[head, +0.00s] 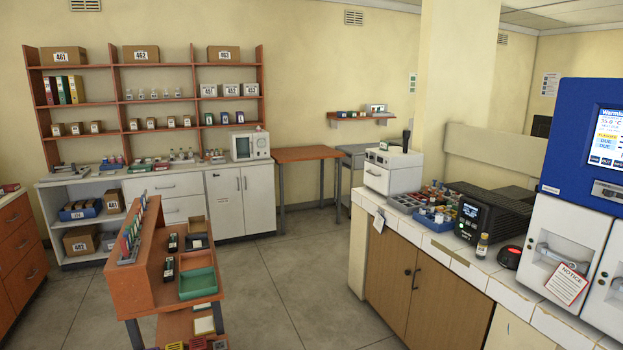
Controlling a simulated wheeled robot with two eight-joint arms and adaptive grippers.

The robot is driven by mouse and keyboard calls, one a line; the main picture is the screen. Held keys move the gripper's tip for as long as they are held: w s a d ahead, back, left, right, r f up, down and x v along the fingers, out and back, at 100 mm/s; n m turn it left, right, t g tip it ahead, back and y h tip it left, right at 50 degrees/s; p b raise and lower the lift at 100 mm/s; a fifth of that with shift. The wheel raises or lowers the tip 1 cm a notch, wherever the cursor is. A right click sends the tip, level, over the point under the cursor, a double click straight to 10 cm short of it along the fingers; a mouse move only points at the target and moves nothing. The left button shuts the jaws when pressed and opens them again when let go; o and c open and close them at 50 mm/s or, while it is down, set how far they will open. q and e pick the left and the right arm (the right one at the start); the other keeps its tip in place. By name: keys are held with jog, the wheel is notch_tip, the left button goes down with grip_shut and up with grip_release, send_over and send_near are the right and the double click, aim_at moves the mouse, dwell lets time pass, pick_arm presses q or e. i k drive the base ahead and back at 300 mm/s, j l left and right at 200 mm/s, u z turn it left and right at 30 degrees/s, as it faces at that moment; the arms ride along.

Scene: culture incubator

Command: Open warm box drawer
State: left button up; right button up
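The warm box is most likely the tall unit at the right edge in the head view, with a blue top housing (565,150) and a lit screen (607,137) whose heading seems to begin "Warm". Below the housing are two white fronts; the left front (567,225) has a recessed handle (553,254) and looks shut. A paper notice (567,284) hangs over its lower right part. The right front (612,285) is cut off by the picture edge. Neither of my grippers is in view.
The unit stands on a white tiled counter (510,290) with wooden cupboard doors below. A black device (487,216), a small bottle (482,246) and a dark round object with red (509,257) stand beside it. An orange cart (150,265) stands left; open floor (300,290) lies between.

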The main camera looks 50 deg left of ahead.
aim_at(389, 176)
jog(key=u, duration=1.25)
jog(key=i+z, duration=0.1)
jog(key=i, duration=0.45)
jog(key=i+j+z, duration=0.1)
jog(key=i, duration=0.45)
jog(key=i+j, duration=0.25)
jog(key=i, duration=0.3)
jog(key=i+j+z, duration=0.15)
jog(key=i, duration=0.4)
jog(key=i+j+z, duration=0.1)
jog(key=i, duration=0.4)
jog(key=i+j+z, duration=0.1)
jog(key=i+j, duration=0.3)
jog(key=i, duration=0.15)
jog(key=i+j, duration=0.3)
jog(key=i, duration=0.2)
jog(key=l+z, duration=0.05)
